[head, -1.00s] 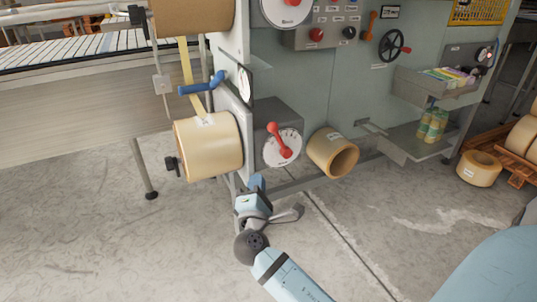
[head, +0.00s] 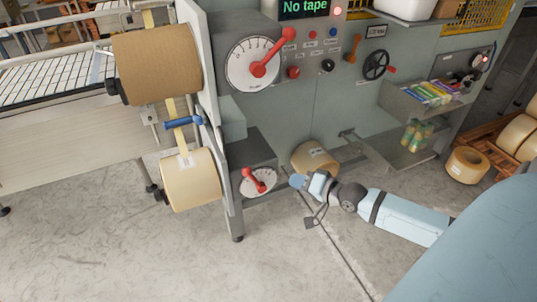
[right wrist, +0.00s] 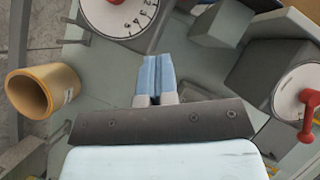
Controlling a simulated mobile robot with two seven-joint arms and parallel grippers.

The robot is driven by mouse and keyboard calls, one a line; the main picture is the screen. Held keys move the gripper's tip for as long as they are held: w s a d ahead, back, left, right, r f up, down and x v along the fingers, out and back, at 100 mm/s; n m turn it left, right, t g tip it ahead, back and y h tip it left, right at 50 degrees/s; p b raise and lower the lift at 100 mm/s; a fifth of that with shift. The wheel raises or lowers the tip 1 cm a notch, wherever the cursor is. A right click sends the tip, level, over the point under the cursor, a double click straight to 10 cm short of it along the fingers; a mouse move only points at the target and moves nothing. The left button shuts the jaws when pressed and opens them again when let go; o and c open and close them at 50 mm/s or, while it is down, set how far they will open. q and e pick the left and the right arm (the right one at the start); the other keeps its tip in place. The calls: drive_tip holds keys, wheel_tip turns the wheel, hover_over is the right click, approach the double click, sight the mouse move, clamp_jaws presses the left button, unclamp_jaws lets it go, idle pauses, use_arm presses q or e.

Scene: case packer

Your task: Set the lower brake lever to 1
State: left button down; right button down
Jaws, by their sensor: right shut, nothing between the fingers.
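The lower brake dial (head: 250,188) is a white disc on a grey box, low on the machine. Its red lever (head: 251,176) tilts up and left in the head view; the numbers are too small to read there. My right gripper (head: 297,181) is just right of this dial, apart from the lever, with its fingers shut and empty. In the right wrist view the shut blue fingers (right wrist: 157,78) point toward a numbered dial (right wrist: 120,18), cut off at the top; only a bit of red shows at its hub. My left gripper is out of view.
The larger upper dial (head: 240,68) with its red lever (head: 272,52) is above. A tape roll (head: 315,157) sits close behind my right gripper. Mounted tape rolls (head: 190,180) are at left. A screen (head: 305,8) reads "No tape". Floor in front is clear.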

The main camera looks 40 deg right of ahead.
sight(254, 179)
drive_tip(key=shift+m, duration=0.9)
drive_tip(key=x, duration=0.4)
drive_tip(key=a+p+x, duration=0.1)
drive_tip(key=x, duration=0.3)
drive_tip(key=p+x, duration=0.1)
drive_tip(key=x, duration=0.3)
drive_tip(key=shift+s+a+r, duration=0.2)
drive_tip(key=shift+s+a, duration=0.1)
drive_tip(key=shift+a, duration=0.05)
